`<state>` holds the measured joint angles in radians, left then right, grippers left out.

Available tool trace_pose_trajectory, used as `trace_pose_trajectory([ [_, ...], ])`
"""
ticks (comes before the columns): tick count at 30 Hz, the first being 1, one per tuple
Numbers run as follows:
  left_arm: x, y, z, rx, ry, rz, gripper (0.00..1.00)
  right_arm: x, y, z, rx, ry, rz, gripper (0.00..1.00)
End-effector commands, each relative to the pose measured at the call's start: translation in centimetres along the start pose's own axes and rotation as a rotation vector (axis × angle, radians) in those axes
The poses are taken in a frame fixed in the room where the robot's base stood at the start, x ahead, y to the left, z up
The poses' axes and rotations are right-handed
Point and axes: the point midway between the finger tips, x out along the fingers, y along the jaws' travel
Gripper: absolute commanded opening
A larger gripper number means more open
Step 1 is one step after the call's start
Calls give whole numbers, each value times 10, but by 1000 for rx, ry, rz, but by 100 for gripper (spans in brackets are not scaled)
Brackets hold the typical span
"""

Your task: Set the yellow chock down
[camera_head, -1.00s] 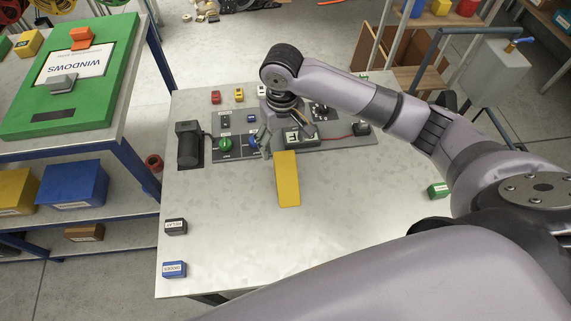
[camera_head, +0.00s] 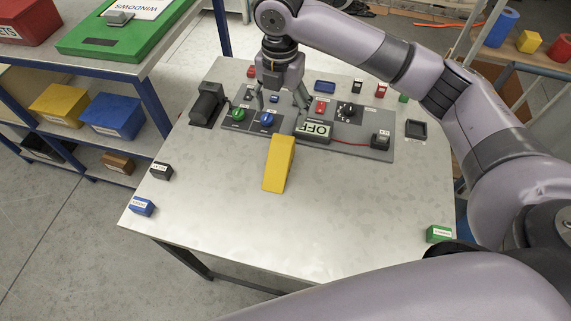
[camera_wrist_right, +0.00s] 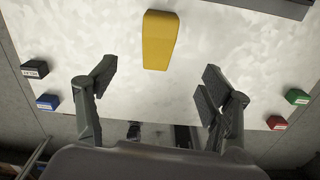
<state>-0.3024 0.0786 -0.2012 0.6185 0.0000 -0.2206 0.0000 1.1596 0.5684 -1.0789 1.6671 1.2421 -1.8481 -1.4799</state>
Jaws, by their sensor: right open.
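The yellow chock (camera_head: 279,163) is a wedge on the grey metal table (camera_head: 300,215), its far end close to the front edge of the control panel. It also shows in the right wrist view (camera_wrist_right: 160,40), beyond the fingertips and clear of them. My right gripper (camera_head: 283,104) is above the panel just behind the chock, fingers spread. In the right wrist view the gripper (camera_wrist_right: 157,80) is open with nothing between its fingers. My left gripper is not in view.
The control panel (camera_head: 345,143) carries green and blue buttons, an OFF display and a dial. Small labelled blocks sit near the table edges: black (camera_head: 161,171), blue (camera_head: 142,206) and green (camera_head: 439,234). The table's front middle is clear. A blue-framed shelf (camera_head: 65,135) stands at left.

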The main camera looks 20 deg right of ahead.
Motion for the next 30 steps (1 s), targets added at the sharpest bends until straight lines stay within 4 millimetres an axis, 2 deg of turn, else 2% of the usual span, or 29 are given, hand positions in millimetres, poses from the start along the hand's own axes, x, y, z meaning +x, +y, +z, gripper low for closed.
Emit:
trace_pose_trajectory([
  [6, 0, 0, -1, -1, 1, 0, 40, 7, 1, 0, -105, 1, -4, 73],
  [21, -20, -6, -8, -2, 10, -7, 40, 105, 1, 0, -102, 0, -3, 73],
  [30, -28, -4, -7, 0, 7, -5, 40, 128, 0, -1, -101, 0, -3, 73],
])
